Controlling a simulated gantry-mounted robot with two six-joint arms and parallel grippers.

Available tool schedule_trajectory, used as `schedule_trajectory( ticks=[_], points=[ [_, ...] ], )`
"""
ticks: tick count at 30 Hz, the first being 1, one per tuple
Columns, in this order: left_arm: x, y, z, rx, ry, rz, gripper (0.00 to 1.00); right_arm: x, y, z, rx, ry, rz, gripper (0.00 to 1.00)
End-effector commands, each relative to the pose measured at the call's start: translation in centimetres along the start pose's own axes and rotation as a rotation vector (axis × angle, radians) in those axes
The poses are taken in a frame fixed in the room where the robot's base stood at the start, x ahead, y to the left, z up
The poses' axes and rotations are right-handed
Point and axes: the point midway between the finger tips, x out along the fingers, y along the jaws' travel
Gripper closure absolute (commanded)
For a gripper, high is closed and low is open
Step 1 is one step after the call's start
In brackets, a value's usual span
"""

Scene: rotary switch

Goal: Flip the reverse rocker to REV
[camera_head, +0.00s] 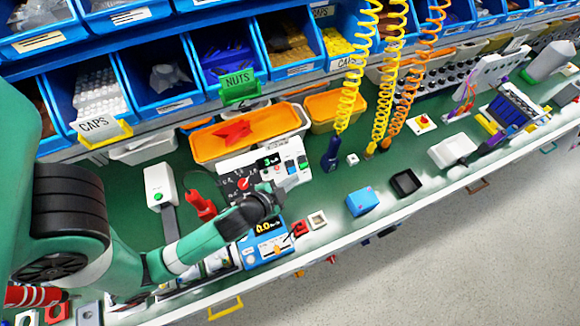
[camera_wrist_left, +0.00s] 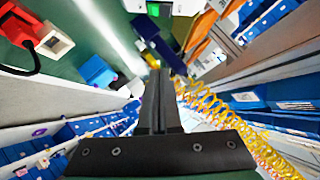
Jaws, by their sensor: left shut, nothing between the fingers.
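A white control panel (camera_head: 285,180) stands on the green bench, with a red knob (camera_head: 243,184), a dark display with a green digit (camera_head: 268,160) and small switches (camera_head: 291,167) at its right side. I cannot tell which switch is the reverse rocker or how it is set; labels are too small. My left gripper (camera_head: 272,199) is at the panel's lower front and hides part of it. Contact cannot be told. My right gripper is not in view.
A blue meter (camera_head: 266,243) stands just in front of the panel. An orange bin (camera_head: 215,145) is behind it. A white box with a green button (camera_head: 160,186) is to the left. A blue block (camera_head: 362,201) and a black tray (camera_head: 406,183) lie to the right.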

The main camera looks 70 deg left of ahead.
Motion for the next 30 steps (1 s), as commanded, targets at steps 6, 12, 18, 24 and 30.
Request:
schedule_trajectory(
  ticks=[6,12,18,24,30],
  points=[
    [-2.2,0.7,4.4,0.045,-0.108,0.031,1.00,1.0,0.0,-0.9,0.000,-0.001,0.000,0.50],
    [-2.2,0.8,4.5,0.045,-0.109,0.031,1.00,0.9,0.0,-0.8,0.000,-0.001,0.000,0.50],
    [-1.7,0.8,4.6,0.045,-0.109,0.031,1.00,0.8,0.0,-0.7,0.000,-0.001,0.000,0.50],
    [1.4,0.9,5.0,0.042,-0.109,0.028,1.00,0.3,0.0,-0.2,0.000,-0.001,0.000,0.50],
    [5.8,1.0,5.5,0.042,-0.108,0.028,1.00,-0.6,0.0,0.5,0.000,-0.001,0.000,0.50]
  ],
)
